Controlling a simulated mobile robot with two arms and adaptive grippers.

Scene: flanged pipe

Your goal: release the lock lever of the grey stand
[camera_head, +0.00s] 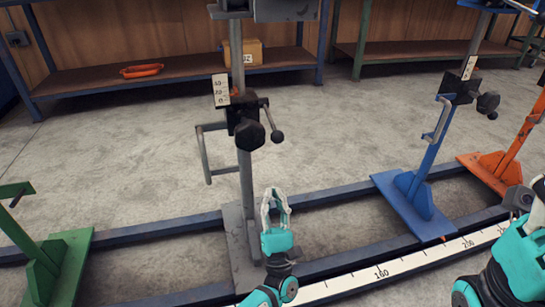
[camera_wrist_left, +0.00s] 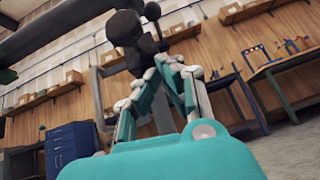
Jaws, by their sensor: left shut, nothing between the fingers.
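The grey stand (camera_head: 246,187) rises from the floor rail near the middle of the head view. Its dark clamp block carries a large black knob (camera_head: 249,134) and a lock lever (camera_head: 269,117) with a ball end, which hangs down to the right. The knob (camera_wrist_left: 124,28) and the lever's ball (camera_wrist_left: 152,11) also show in the left wrist view, beyond the fingers. My left gripper (camera_head: 274,192) points up below the lever, its fingertips together and empty, apart from the lever in the picture. My right arm shows at the lower right; its fingers are not visible.
A grey handle (camera_head: 206,155) juts left from the grey stand. A blue stand (camera_head: 423,170) and an orange stand (camera_head: 510,155) are to the right, a green stand (camera_head: 55,260) to the left. A white scale (camera_head: 400,265) runs along the front rail.

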